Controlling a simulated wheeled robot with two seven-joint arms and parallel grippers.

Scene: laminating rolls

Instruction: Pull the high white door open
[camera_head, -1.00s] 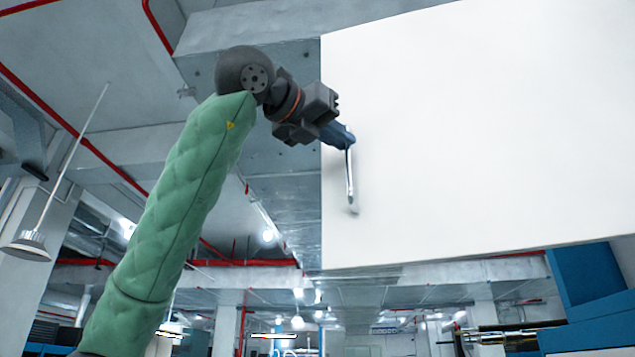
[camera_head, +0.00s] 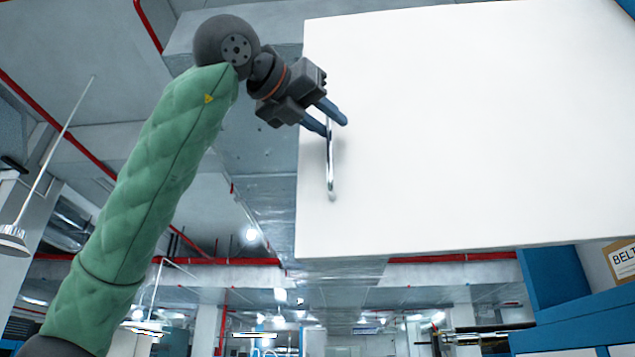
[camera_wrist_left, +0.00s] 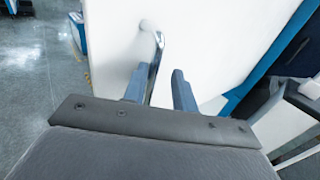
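The high white door (camera_head: 470,130) fills the upper right of the head view, with blue cabinet parts showing past its right end. Its silvery bar handle (camera_head: 331,175) stands upright near the door's left edge. My left gripper (camera_head: 335,127) is at the handle's upper end, its two blue fingers spread apart. In the left wrist view the handle (camera_wrist_left: 155,68) lies between the fingers, close to the left finger, with a clear gap to the right one. I cannot tell whether a finger touches it. My right gripper is not in view.
A blue cabinet (camera_head: 550,278) is at the lower right, with a cardboard box (camera_head: 621,260) marked "BELT" beside it. A hanging lamp (camera_head: 13,240) and red pipes are at the left. Open floor (camera_wrist_left: 35,95) shows left of the door in the wrist view.

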